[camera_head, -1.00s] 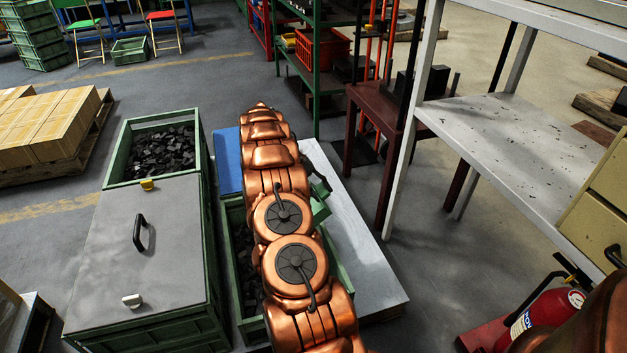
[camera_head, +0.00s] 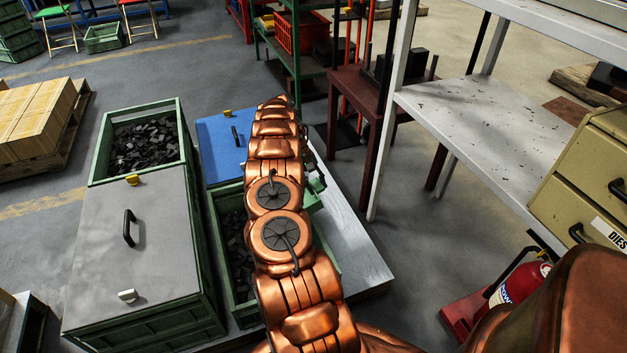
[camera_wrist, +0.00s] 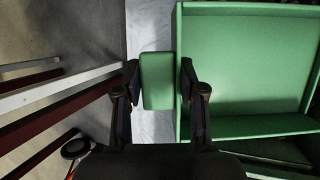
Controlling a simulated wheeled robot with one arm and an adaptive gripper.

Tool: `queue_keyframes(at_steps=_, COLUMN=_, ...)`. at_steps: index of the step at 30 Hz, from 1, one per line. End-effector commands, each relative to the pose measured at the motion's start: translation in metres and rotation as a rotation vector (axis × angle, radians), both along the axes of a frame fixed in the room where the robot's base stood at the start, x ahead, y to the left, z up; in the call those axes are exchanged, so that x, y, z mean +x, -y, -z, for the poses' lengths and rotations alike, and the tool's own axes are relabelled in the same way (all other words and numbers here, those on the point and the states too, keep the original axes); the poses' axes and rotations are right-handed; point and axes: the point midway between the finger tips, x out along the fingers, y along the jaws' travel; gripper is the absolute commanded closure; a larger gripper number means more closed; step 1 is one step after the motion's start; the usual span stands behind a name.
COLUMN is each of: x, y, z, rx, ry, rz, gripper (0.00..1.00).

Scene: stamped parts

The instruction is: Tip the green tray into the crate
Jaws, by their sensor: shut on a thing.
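My gripper (camera_wrist: 160,85) is shut on the green handle (camera_wrist: 157,78) of the green tray (camera_wrist: 245,118). In the wrist view the tray lies to the right of the fingers, and its visible inner surface looks bare. In the head view only a small green piece, likely the tray (camera_head: 314,196), shows beside my arm; my arm hides my gripper. A green crate (camera_head: 224,205) with dark parts stands partly behind my arm, with a blue lid (camera_head: 215,150) at its far end. Another green crate (camera_head: 97,165) at left holds dark stamped parts, with a grey lid (camera_head: 165,235) over its near part.
A pale board (camera_head: 365,255) lies right of the crates. A white-framed bench (camera_head: 480,130), a beige drawer cabinet (camera_head: 570,185) and a red fire extinguisher (camera_head: 520,283) stand at right. Boxes on a pallet (camera_head: 35,125) stand at left. Grey floor is open behind the crates.

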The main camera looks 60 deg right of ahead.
Motion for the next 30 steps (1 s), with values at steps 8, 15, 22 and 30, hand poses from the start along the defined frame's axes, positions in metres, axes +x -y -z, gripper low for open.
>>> queue_keyframes(at_steps=8, x=-0.006, y=0.011, z=0.029, rx=0.108, ry=0.078, rz=0.001, gripper=1.0)
queue_keyframes(at_steps=15, x=-0.01, y=0.016, z=0.047, rx=0.182, ry=0.121, rz=0.002, gripper=1.0)
queue_keyframes(at_steps=22, x=-0.014, y=0.023, z=0.062, rx=0.237, ry=0.159, rz=0.006, gripper=1.0)
queue_keyframes(at_steps=30, x=-0.016, y=0.026, z=0.071, rx=0.291, ry=0.196, rz=0.001, gripper=1.0)
